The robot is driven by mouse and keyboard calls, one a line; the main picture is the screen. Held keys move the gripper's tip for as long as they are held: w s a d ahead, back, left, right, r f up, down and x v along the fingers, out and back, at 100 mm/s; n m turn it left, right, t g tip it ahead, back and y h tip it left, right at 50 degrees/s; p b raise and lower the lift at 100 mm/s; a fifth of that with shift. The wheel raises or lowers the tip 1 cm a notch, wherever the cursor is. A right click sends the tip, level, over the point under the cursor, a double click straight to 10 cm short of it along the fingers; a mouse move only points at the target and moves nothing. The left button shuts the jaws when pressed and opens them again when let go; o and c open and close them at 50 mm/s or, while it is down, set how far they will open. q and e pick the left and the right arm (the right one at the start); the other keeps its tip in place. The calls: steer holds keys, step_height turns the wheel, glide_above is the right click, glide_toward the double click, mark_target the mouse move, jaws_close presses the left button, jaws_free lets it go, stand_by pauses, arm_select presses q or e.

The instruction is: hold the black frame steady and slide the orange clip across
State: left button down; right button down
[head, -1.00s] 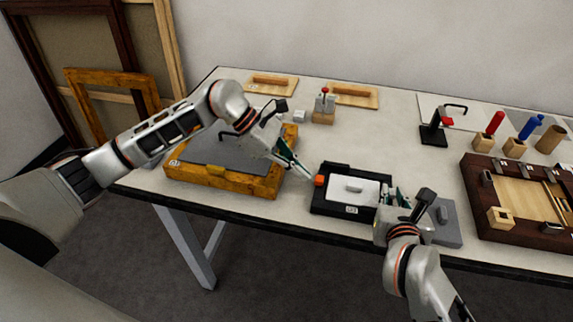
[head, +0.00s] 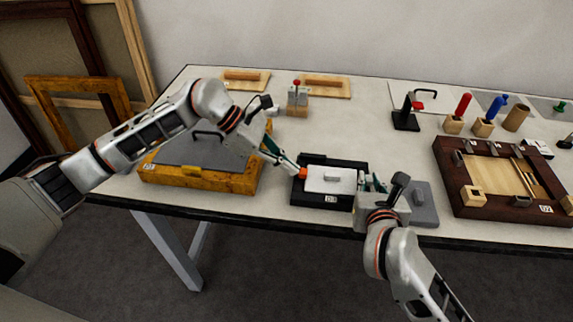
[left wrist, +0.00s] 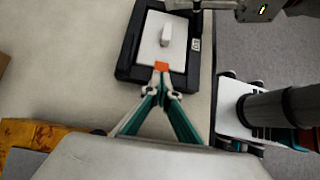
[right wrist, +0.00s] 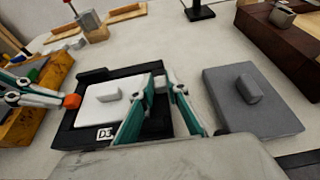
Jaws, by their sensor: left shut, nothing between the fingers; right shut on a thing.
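The black frame (head: 322,203) lies on the table with a white plate (head: 330,180) with a handle block inside it. It also shows in the left wrist view (left wrist: 129,48) and the right wrist view (right wrist: 68,137). The orange clip (head: 303,173) sits at the frame's left edge. My left gripper (head: 296,171) is shut with nothing between its fingers, its tips at the clip (left wrist: 161,66); whether they touch it I cannot tell. My right gripper (right wrist: 160,84) is shut on the frame's right side, and its fingers hide part of that side.
A grey block with a handle (right wrist: 252,98) lies just right of my right gripper. A yellow wooden frame with a grey plate (head: 200,180) stands at the left. A dark brown tray (head: 450,195) stands at the right.

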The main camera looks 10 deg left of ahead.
arm_select(q)
steer(key=shift+a, duration=0.15)
steer(key=shift+a, duration=0.3)
steer(key=a, duration=0.3)
steer(key=shift+s, duration=0.15)
steer(key=v, duration=0.9)
steer(key=shift+a+r, duration=0.35)
steer(key=shift+a, duration=0.35)
steer(key=x, duration=0.9)
steer(key=shift+s+d+f, duration=0.1)
steer(key=shift+d+f, duration=0.1)
steer(key=shift+d, duration=0.05)
steer(key=d, duration=0.3)
steer(key=shift+d+f, duration=0.15)
steer(key=shift+w+d, duration=0.2)
steer(key=shift+d, duration=0.25)
